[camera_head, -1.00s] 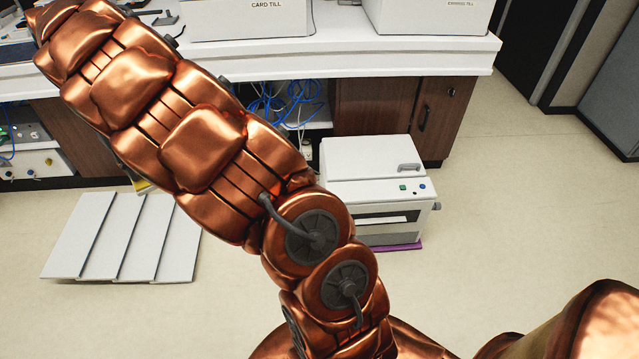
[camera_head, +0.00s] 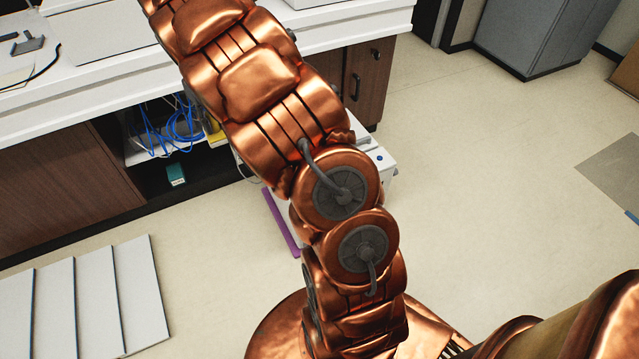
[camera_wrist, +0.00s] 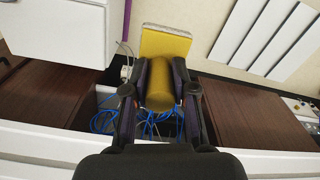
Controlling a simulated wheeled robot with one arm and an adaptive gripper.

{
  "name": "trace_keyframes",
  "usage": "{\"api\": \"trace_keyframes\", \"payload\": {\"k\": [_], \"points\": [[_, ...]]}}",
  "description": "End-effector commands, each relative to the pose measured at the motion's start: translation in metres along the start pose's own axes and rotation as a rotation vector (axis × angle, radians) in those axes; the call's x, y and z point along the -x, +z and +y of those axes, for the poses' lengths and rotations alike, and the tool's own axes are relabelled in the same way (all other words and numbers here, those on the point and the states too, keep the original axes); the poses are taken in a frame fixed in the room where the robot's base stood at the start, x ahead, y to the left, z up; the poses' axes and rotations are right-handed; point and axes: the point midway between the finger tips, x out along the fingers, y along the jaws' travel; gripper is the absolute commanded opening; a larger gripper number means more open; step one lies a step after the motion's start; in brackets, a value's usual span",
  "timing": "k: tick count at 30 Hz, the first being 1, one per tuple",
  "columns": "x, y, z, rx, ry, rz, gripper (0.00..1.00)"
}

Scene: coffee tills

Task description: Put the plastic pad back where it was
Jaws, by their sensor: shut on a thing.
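In the wrist view, my gripper (camera_wrist: 160,82) is shut on a yellow thing, seemingly the plastic pad (camera_wrist: 166,43). It has a flat, squarish yellow plate with a pale edge and a rounded yellow body between the two dark fingers. It is held near the front edge of the white counter (camera_wrist: 40,140), with blue cables and the floor behind it. In the head view, my arm hides the gripper; a small yellow patch beside the arm may be part of the pad, but I cannot tell.
White slatted panels (camera_head: 85,300) lie on the floor at left. A white machine (camera_head: 385,160), mostly behind my arm, stands by a purple strip (camera_head: 281,222). Blue cables (camera_head: 180,128) fill an open shelf between brown cabinets.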

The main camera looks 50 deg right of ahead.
Motion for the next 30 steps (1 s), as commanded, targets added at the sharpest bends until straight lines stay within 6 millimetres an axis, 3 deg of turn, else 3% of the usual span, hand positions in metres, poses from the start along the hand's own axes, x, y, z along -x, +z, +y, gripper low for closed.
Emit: {"api": "trace_keyframes", "payload": {"k": [1,6,11,15,22,27,30], "points": [[-0.019,0.005,0.025,-0.019,-0.001,-0.001,0.00],[-0.068,0.029,0.098,-0.046,0.003,-0.002,0.00],[-0.115,0.063,0.159,-0.060,0.011,-0.001,0.00],[-0.159,0.102,0.203,-0.064,0.012,-0.010,0.00],[-0.228,0.176,0.256,-0.050,0.011,-0.021,0.00],[-0.265,0.221,0.274,-0.032,0.008,-0.021,0.00],[-0.277,0.236,0.278,-0.024,0.004,-0.021,0.00]]}}
